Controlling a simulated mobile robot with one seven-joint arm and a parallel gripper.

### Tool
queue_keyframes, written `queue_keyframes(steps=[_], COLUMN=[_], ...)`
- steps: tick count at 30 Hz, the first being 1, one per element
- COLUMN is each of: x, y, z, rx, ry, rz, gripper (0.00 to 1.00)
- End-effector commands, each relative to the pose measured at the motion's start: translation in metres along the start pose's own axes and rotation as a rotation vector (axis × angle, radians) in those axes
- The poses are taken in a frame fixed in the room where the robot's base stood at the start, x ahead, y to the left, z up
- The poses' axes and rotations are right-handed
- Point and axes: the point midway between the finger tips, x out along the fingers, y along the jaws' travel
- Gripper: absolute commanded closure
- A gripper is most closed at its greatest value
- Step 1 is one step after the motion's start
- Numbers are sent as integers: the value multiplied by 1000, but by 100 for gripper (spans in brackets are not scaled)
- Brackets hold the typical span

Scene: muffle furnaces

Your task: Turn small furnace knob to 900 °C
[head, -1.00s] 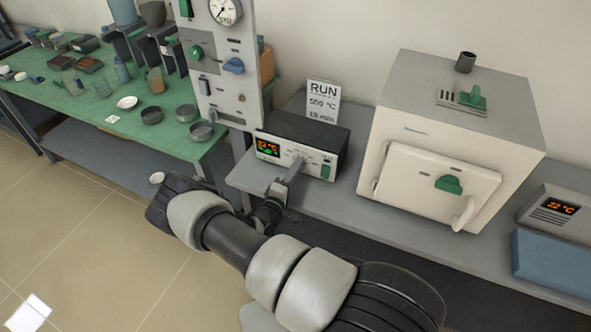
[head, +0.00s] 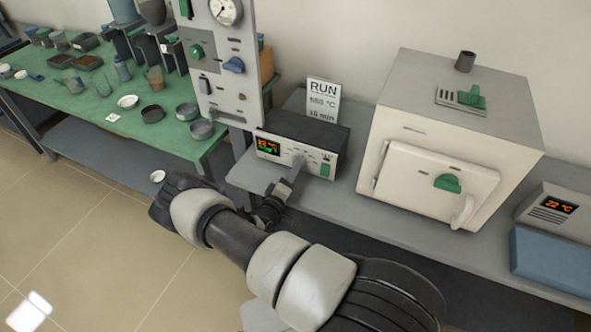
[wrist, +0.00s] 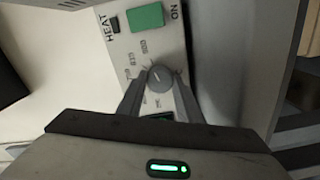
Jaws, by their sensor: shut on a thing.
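The small grey round knob (wrist: 160,78) is on the pale front panel of the controller box (head: 312,133), ringed by printed numbers. One upper number looks like 900; the others are hard to read, and I cannot tell exactly where the knob's mark points. My gripper (wrist: 161,88) has one finger on each side of the knob and is shut on it. The box's display (head: 268,147) shows orange and green figures, too small to read surely.
A green switch (wrist: 146,17) marked ON sits above the knob. A card (head: 322,98) reading RUN stands behind the box. A cream furnace (head: 420,140) stands to the right, and a grey gauge panel (head: 228,90) to the left. Bare bench (head: 345,200) lies in front.

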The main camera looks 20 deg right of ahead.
Motion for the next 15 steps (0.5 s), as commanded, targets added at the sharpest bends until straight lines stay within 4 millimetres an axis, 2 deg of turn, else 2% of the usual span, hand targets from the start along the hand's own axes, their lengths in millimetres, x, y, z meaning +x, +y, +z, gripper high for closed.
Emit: queue_keyframes(steps=[1,3,4,15], x=[-1,-1,-1,-6], y=[-1,-1,-1,0], z=[0,0,0,0], rx=[2,1,1,-1], ry=[-1,-1,-1,0], rz=[-2,-2,-1,-1], gripper=[63,51,49,49])
